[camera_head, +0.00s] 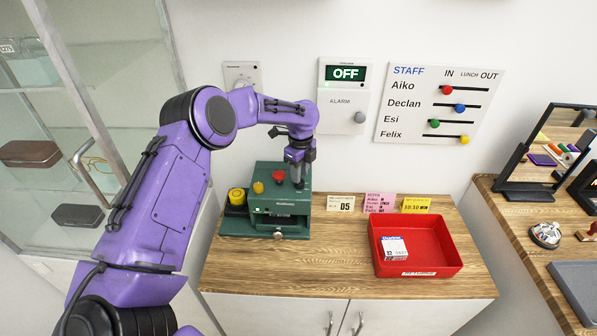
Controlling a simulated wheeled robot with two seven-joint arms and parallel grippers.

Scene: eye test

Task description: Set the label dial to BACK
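A green machine (268,222) stands on the wooden counter. It has a red knob (279,176) and a small yellow knob (258,187) on top, and a pale round knob (278,235) low on its front. Its lettering is too small to read, so I cannot tell which part is the label dial or its setting. My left gripper (298,180) points down at the machine's top right, beside the red knob. Its fingertips are small and dark; I cannot tell whether they touch or hold anything. My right gripper is out of view.
A red tray (448,268) with a white box (396,250) stands right on the counter (330,270). Small cards (380,203) stand behind it. The wall has a partly hidden dial plate (242,72), an alarm panel (344,108) and a staff board (440,104). A glass cabinet is left.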

